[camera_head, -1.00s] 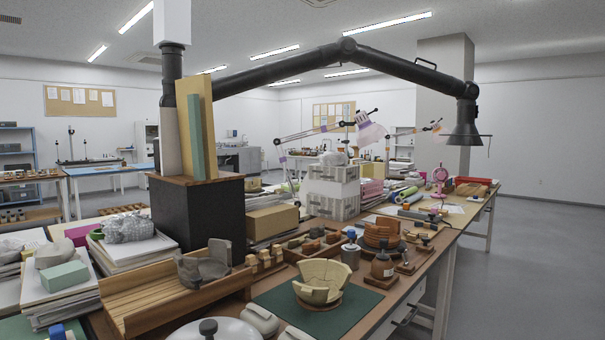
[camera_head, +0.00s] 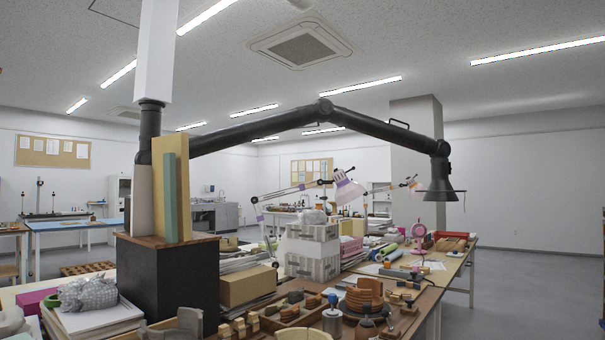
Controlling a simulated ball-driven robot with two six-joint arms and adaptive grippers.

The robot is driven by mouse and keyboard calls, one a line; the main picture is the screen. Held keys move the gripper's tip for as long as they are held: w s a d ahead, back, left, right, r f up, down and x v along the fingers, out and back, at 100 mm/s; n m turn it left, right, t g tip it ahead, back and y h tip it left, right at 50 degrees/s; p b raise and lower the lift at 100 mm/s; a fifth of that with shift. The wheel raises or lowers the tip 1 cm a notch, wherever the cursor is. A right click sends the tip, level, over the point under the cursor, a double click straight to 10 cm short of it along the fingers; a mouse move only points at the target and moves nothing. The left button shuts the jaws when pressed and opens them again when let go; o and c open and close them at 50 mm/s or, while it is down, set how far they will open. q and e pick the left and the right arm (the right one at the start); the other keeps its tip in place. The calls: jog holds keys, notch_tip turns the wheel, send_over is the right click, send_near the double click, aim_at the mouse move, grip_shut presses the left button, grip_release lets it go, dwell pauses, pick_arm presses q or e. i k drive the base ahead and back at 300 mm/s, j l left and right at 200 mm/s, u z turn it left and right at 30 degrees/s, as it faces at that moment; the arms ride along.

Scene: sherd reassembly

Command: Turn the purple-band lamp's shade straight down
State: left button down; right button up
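Neither of my grippers shows in this view.
A second lamp with an orange band (camera_head: 412,186) stands behind to the right. A large black extraction arm with a hood (camera_head: 438,183) spans above the table. White crates (camera_head: 312,250), a cardboard box (camera_head: 247,286) and a black block (camera_head: 165,280) crowd the table. Floor at the right is clear.

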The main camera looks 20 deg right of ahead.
aim_at(347, 191)
jog(key=i+l+u, duration=0.15)
jog(key=l+u, duration=0.15)
jog(key=i+l+u, duration=0.15)
jog(key=l+u, duration=0.15)
jog(key=l, duration=0.25)
jog(key=l+u, duration=0.25)
jog(key=l, duration=0.2)
jog(key=i, duration=0.05)
